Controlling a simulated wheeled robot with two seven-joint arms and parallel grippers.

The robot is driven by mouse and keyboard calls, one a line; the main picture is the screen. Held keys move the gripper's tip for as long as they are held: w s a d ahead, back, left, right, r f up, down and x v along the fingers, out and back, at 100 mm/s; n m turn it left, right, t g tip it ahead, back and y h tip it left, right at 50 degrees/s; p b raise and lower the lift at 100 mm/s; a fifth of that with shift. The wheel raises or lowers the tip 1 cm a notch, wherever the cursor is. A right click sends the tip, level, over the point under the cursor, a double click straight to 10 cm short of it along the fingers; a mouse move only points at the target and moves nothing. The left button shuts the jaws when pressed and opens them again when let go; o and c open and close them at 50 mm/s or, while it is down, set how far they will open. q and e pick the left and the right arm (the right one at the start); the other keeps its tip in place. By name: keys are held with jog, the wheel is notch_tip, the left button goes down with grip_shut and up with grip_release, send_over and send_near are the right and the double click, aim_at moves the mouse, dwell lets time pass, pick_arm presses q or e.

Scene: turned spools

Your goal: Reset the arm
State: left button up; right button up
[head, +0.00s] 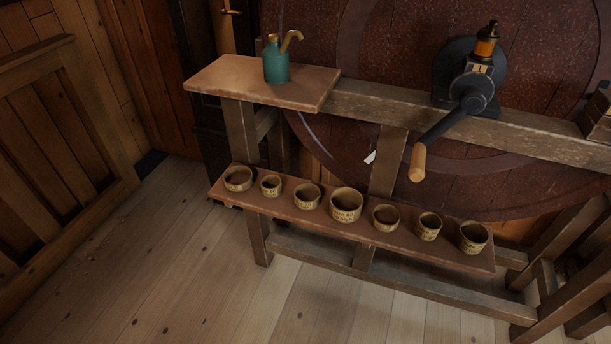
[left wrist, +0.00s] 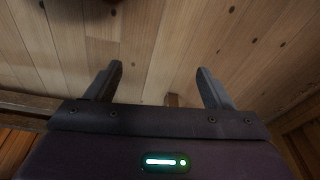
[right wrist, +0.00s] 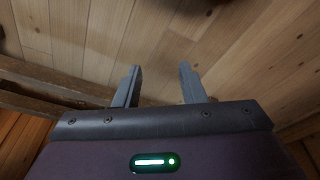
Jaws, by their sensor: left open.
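My left gripper (left wrist: 158,66) shows in the left wrist view. Its fingers are spread wide with nothing between them, above the wooden floor. My right gripper (right wrist: 160,66) shows in the right wrist view. Its fingers stand apart with a narrower gap, also empty over floor boards. Neither gripper nor arm shows in the head view. Several tan round spools stand in a row on the low shelf (head: 300,207). The leftmost spool (head: 238,179) is wide and low, the middle one (head: 346,205) is large, and the rightmost one (head: 473,238) is at the shelf's right end.
A teal oil can (head: 276,66) stands on the upper board (head: 235,78). A crank with a wooden handle (head: 417,163) juts out from the beam (head: 400,108) over the shelf. A large dark red wheel (head: 380,60) is behind. The floor (head: 190,270) in front is clear.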

pick_arm(q)
jog(key=s+a+f+p, duration=0.1)
jog(key=s+f+p, duration=0.1)
jog(key=s+f, duration=0.4)
jog(key=s+a+f+g+p, duration=0.1)
jog(key=s+f, duration=0.6)
jog(key=s, duration=0.7)
jog(key=shift+a+f+p, duration=0.2)
jog(key=shift+a+p, duration=0.6)
jog(key=shift+p, duration=0.2)
pick_arm(e)
jog(key=s+d+f, duration=0.1)
jog(key=s+f, duration=0.5)
jog(key=s, duration=0.4)
jog(key=s+d+f+g, duration=0.1)
jog(key=s+d+f, duration=0.1)
jog(key=s+f, duration=0.5)
jog(key=s, duration=0.3)
jog(key=shift+d+f, duration=0.2)
jog(key=shift+d, duration=0.1)
pick_arm(q)
jog(key=shift+s, duration=0.1)
pick_arm(e)
jog(key=shift+s, duration=0.1)
